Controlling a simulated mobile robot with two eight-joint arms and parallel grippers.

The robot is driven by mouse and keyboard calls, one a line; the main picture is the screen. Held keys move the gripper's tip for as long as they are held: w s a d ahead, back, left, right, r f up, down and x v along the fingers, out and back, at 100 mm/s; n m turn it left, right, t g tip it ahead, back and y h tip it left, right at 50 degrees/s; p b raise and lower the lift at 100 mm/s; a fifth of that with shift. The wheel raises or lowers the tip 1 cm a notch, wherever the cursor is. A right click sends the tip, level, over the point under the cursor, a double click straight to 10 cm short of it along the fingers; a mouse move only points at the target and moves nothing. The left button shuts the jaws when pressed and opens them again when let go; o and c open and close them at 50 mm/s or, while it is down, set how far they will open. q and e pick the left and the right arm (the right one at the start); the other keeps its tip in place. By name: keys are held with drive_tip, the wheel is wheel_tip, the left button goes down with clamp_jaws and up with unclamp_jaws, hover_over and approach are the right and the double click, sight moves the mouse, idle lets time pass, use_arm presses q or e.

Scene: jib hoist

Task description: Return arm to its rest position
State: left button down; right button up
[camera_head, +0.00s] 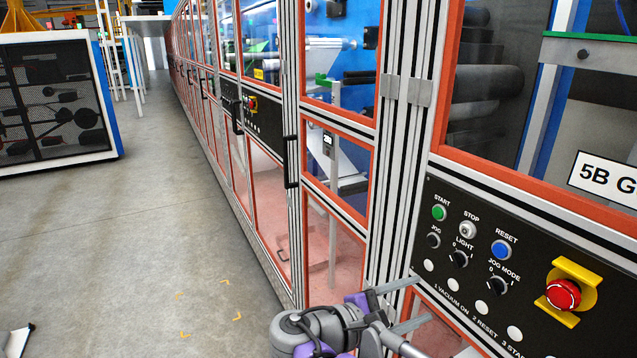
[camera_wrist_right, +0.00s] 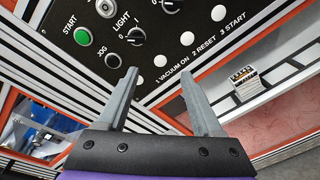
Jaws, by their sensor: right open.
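My right gripper (camera_head: 405,305) is in the lower middle of the head view, in front of the machine's lower frame and just left of the control panel (camera_head: 470,285). Its two fingers are apart with nothing between them. In the right wrist view the open fingers (camera_wrist_right: 160,95) point toward the control panel (camera_wrist_right: 185,50), below its row of white buttons. I cannot tell whether the fingertips touch the panel. My left gripper is not in view.
The panel carries a green start button (camera_head: 439,213), a blue reset button (camera_head: 502,250) and a red emergency stop (camera_head: 563,294). Orange-framed machine doors with black handles (camera_head: 290,162) run into the distance. A mesh-sided cabinet (camera_head: 55,100) stands far left.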

drive_tip(key=s+d+f+m+g+y, duration=0.2)
drive_tip(key=s+d+f+y, duration=0.25)
drive_tip(key=f, duration=0.45)
drive_tip(key=s+a+f+m+y, duration=0.3)
drive_tip(key=s+f+m+y, duration=0.2)
drive_tip(key=f, duration=0.3)
drive_tip(key=s+a+f+m+t+y, duration=0.1)
drive_tip(key=s+a+f+m+y, duration=0.2)
drive_tip(key=s+f+m+y, duration=0.2)
wheel_tip(320, 180, down, 3)
drive_tip(key=shift+s+a+f+m+y, duration=0.1)
drive_tip(key=shift+s+a+m+y, duration=0.25)
drive_tip(key=shift+s+m, duration=0.45)
drive_tip(key=shift+s, duration=0.15)
